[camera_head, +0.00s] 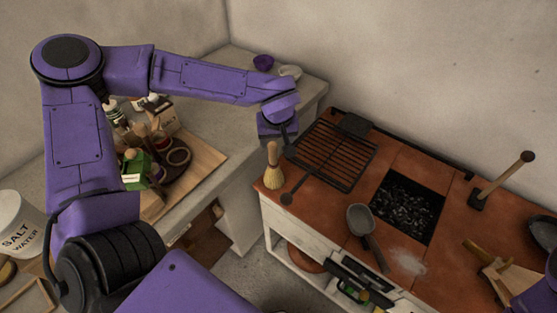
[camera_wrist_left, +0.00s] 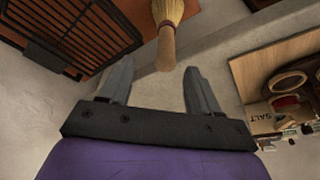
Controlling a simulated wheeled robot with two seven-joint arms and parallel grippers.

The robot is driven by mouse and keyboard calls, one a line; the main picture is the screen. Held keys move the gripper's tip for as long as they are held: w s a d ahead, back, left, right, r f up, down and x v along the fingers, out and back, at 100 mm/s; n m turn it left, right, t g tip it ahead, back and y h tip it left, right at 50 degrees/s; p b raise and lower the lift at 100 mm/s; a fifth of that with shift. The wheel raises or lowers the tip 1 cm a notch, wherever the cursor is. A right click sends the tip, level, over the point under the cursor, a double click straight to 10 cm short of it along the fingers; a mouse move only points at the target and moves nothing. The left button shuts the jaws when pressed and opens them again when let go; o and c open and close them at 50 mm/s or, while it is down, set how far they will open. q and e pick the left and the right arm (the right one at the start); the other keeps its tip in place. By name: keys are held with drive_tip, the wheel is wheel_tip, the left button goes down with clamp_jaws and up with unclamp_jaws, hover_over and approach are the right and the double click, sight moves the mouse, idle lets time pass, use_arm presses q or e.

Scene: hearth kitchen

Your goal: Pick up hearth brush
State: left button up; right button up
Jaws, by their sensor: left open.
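The hearth brush (camera_head: 273,172) stands upright at the near left corner of the red-tiled hearth top, pale bristles down and wooden handle up. In the left wrist view the brush (camera_wrist_left: 168,12) is at the top, its handle end pointing toward the space between my fingertips. My left gripper (camera_head: 288,134) is just above and slightly right of the handle in the head view. In the left wrist view the gripper (camera_wrist_left: 156,72) is open, with nothing between its fingers.
A black grill grate (camera_head: 335,155) lies right of the brush. Farther right are a metal scoop (camera_head: 361,220), a coal pit (camera_head: 406,208) and an upright wooden-handled tool (camera_head: 503,180). A wooden board (camera_head: 205,160) with several items lies on the left counter.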

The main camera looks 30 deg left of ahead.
sight(273, 146)
use_arm(q)
drive_tip(key=shift+s+a+f, duration=0.3)
drive_tip(key=shift+s+f, duration=0.2)
drive_tip(key=shift+f, duration=0.3)
drive_tip(key=w+f, duration=0.1)
drive_tip(key=f, duration=0.1)
drive_tip(key=w+a+f, duration=0.1)
drive_tip(key=f, duration=0.1)
drive_tip(key=w+a+f+p, duration=0.1)
drive_tip(key=shift+f, duration=0.4)
drive_tip(key=shift+s+r, duration=0.15)
drive_tip(key=shift+s, duration=0.2)
drive_tip(key=shift+d, duration=0.1)
drive_tip(key=shift+c, duration=0.8)
drive_tip(key=shift+w, duration=0.1)
drive_tip(key=c, duration=0.9)
use_arm(e)
drive_tip(key=shift+s+r, duration=0.55)
drive_tip(key=shift+r, duration=0.15)
